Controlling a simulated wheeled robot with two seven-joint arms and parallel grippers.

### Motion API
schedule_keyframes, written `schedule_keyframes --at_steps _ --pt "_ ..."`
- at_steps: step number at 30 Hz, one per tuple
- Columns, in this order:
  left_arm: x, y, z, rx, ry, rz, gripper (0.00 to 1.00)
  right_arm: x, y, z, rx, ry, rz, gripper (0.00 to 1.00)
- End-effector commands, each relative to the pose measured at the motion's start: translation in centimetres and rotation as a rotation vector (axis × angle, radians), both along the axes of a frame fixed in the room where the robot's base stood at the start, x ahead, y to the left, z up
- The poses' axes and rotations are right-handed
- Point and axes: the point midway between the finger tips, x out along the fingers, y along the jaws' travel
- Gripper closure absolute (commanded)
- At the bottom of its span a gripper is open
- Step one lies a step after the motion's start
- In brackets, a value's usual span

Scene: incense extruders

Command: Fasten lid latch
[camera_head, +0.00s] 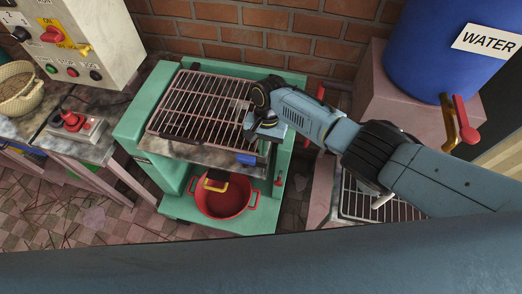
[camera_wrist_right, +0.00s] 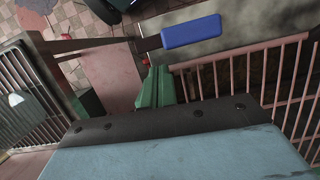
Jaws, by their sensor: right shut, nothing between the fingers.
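A pink wire-grid lid (camera_head: 200,104) lies on top of the teal-green machine (camera_head: 134,124). A blue block (camera_head: 246,158) is on the machine's front right edge, on a grey stone-like strip (camera_head: 188,150). It also shows in the wrist view (camera_wrist_right: 191,31). I cannot tell which part is the latch. My right gripper (camera_head: 249,125) is shut and empty over the front right part of the lid, behind the blue block. Its fingertips are hard to make out in the head view. Whether it touches the lid is unclear. My left gripper is not in view.
A red pot (camera_head: 224,203) stands on the machine's lower shelf, with a yellow handle (camera_head: 215,186) above it. A small red lever (camera_head: 278,181) is on the right. A blue water barrel (camera_head: 432,45) stands back right; a switch box (camera_head: 85,30) is at left. Brick wall lies behind.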

Motion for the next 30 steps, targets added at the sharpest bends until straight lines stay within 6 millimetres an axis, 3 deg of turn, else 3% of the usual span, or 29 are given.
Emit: schedule_keyframes --at_steps 3,9,16,21,30 --pt "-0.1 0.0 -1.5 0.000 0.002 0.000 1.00 1.7 -1.4 -0.4 0.000 -0.002 -0.017 1.00" --pt "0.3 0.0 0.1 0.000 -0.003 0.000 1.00 2.8 -1.7 4.9 0.002 -0.004 -0.011 1.00" --pt "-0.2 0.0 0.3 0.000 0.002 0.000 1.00 3.6 -2.0 8.5 0.001 -0.003 -0.013 1.00" --pt "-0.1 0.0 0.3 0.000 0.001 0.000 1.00 3.8 -2.2 9.6 0.001 0.000 -0.013 1.00" --pt "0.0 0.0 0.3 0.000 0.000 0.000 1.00 3.8 -2.1 9.7 0.000 0.000 -0.012 1.00"
